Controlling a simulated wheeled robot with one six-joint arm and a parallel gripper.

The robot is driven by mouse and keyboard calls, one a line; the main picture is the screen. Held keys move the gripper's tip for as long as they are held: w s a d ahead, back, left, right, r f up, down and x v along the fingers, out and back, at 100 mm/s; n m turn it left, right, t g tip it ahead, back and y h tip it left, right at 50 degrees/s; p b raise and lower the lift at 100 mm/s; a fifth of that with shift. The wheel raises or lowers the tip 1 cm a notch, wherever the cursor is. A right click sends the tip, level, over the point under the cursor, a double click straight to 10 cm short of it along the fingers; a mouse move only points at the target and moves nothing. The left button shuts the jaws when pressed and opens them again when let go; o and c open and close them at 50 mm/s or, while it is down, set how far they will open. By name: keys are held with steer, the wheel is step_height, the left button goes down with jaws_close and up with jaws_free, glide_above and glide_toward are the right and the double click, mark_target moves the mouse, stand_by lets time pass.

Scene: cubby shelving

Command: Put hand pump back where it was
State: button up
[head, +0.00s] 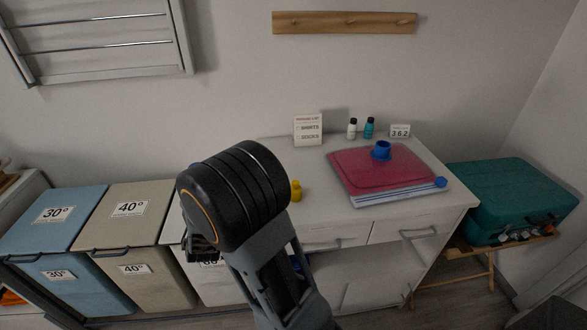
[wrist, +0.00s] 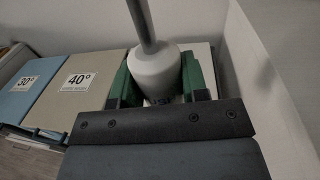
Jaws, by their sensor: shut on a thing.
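The hand pump (wrist: 154,72) shows in the wrist view as a pale, bulging body with a grey rod rising from it. My gripper (wrist: 158,84) has its green fingers on both sides of that body and is shut on it. The pump's lower end is hidden behind the gripper's dark plate. In the head view my own arm hides the pump and most of the gripper, near the lidded bins left of the white cabinet (head: 350,238). I cannot tell whether the pump touches anything below it.
Blue (head: 60,275) and beige (head: 125,200) lidded bins stand at left. The cabinet top holds a yellow object (head: 296,191), a pink folder (head: 375,167), a blue object (head: 381,151) on it, two small bottles (head: 352,130) and signs. A teal case (head: 510,198) stands right. A wall is close right in the wrist view.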

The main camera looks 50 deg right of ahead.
steer(key=s+d+r+m+g+h+b, duration=0.1)
steer(key=s+d+r+m+g+h, duration=0.35)
steer(key=d, duration=0.45)
steer(key=s+d+r+m+g+h+b, duration=0.1)
steer(key=s+d+r+g, duration=0.2)
steer(key=s+d+r, duration=0.5)
steer(key=s+d+r+m+g+h+b, duration=0.1)
steer(key=s+d+r+m+g+h, duration=0.25)
steer(key=d, duration=0.65)
steer(key=shift+y, duration=0.7)
steer(key=shift+w+d+f+b, duration=0.15)
steer(key=shift+w+d+f, duration=0.4)
steer(key=shift+w+f, duration=1.45)
steer(key=shift+w+d+f+b, duration=0.15)
steer(key=shift+w+d+f, duration=0.45)
steer(key=shift+w+f, duration=1.4)
steer(key=shift+w+d+f+b, duration=0.15)
steer(key=shift+w+d+f, duration=0.4)
steer(key=shift+w+f, duration=1.4)
steer(key=shift+s+f, duration=0.1)
steer(key=shift+f, duration=0.05)
steer(key=shift+f, duration=0.15)
steer(key=o, duration=1.1)
